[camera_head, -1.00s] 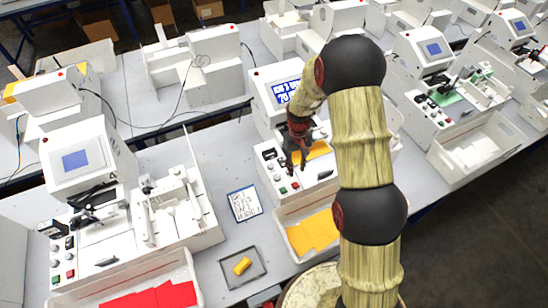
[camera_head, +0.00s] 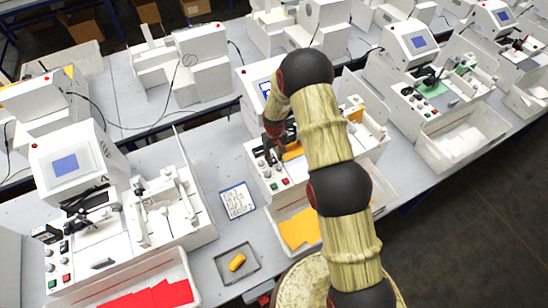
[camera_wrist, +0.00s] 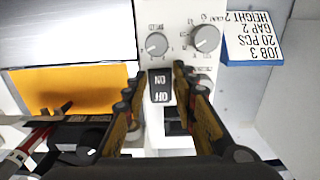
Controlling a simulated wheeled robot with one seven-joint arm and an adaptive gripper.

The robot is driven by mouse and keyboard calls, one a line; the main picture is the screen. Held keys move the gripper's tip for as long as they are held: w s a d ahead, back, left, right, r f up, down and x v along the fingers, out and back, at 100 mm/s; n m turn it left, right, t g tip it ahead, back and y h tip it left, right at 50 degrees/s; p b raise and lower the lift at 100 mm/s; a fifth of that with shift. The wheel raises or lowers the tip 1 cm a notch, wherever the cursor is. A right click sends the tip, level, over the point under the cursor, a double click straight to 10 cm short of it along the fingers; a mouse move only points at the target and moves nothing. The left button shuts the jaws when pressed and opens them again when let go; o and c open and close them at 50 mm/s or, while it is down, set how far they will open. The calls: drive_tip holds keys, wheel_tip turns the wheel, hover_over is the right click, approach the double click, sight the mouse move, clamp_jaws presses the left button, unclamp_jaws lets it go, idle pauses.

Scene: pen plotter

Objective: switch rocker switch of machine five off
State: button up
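The middle machine (camera_head: 258,187) is white, with a screen half hidden behind my arm and a front panel of knobs and buttons. I cannot read a machine number. The wrist view shows a black rocker switch (camera_wrist: 160,88) on this panel, with ON and OFF in white, upside down in the picture; which side is pressed is unclear. My gripper (camera_wrist: 155,75) has its two fingers apart, one on each side of the switch, holding nothing. Whether they touch it is unclear. In the head view, my gripper (camera_head: 270,150) is low over the panel's left part.
Two knobs (camera_wrist: 205,38) are beyond the switch in the wrist view. A job card (camera_head: 238,201) and a grey tray with a yellow piece (camera_head: 237,262) lie left of the machine. A bin with yellow sheets (camera_head: 299,228) is in front. Other machines stand on both sides.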

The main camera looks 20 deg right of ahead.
drive_tip(key=shift+f, duration=0.15)
drive_tip(key=shift+c, duration=0.6)
clamp_jaws()
